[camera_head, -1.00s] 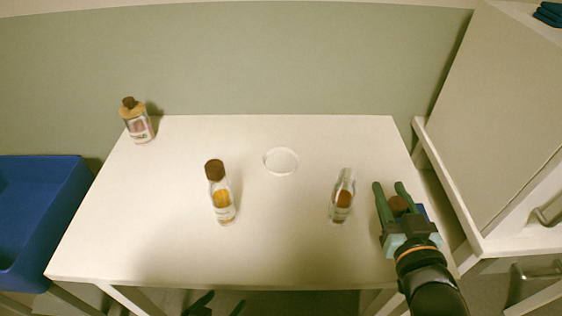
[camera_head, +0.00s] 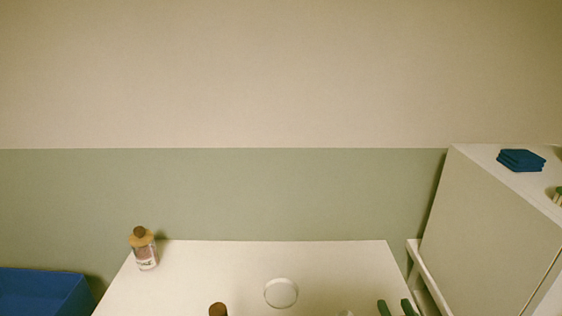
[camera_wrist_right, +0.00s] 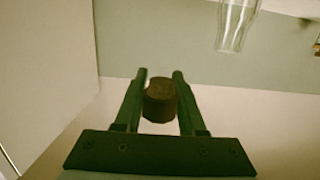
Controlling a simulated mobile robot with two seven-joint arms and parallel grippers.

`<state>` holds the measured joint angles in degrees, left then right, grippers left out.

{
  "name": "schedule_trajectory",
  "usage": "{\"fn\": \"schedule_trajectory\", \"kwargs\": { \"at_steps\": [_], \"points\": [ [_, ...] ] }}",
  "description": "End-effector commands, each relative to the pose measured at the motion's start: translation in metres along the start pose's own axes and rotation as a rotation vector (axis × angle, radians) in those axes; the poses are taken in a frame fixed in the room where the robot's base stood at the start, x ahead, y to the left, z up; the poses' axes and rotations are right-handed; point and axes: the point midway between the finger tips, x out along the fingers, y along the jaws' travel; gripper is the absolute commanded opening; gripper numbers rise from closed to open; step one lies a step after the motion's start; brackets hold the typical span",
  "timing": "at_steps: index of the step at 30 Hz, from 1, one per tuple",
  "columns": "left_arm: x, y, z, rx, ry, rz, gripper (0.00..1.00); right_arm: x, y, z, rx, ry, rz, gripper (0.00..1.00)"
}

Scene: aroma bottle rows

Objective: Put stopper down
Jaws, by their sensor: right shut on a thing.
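My right gripper (camera_head: 396,305) shows only its fingertips at the bottom edge of the head view, at the right side of the table. In the right wrist view the gripper (camera_wrist_right: 160,73) is shut on a brown stopper (camera_wrist_right: 159,104), held between the fingers. A clear open bottle (camera_wrist_right: 237,24) shows at the top of the wrist view, apart from the gripper; only a sliver of its top (camera_head: 346,313) shows in the head view. A second bottle's brown stopper (camera_head: 218,309) shows at the bottom edge. My left gripper is not in view.
The white table (camera_head: 215,265) has a round white dish (camera_head: 281,293) near its middle. A bottle with a brown stopper (camera_head: 145,254) stands at the back left corner. A blue bin (camera_head: 45,292) is at left, a cabinet (camera_head: 485,235) at right with folded blue cloths (camera_head: 521,160) on top.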

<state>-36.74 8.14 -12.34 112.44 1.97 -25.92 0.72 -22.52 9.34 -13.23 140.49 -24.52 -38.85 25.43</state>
Motion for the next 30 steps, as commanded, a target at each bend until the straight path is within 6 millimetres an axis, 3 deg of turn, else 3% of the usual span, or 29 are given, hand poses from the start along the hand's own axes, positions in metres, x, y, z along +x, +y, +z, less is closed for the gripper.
{"fn": "schedule_trajectory", "kwargs": {
  "at_steps": [1,6,23,26,30],
  "points": [
    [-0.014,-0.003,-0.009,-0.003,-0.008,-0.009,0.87,-0.003,0.000,-0.021,0.000,0.000,0.000,0.00],
    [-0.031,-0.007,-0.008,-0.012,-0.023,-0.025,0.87,-0.006,0.000,-0.042,0.000,0.000,0.000,0.00],
    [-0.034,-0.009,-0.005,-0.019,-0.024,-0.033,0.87,-0.003,0.002,-0.050,-0.005,0.004,0.008,0.00],
    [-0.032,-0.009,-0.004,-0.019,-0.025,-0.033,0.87,0.007,0.013,-0.059,0.000,0.010,0.049,0.00],
    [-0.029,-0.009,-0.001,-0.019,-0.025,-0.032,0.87,0.028,0.042,-0.083,0.027,0.012,0.169,0.00]
  ]
}}
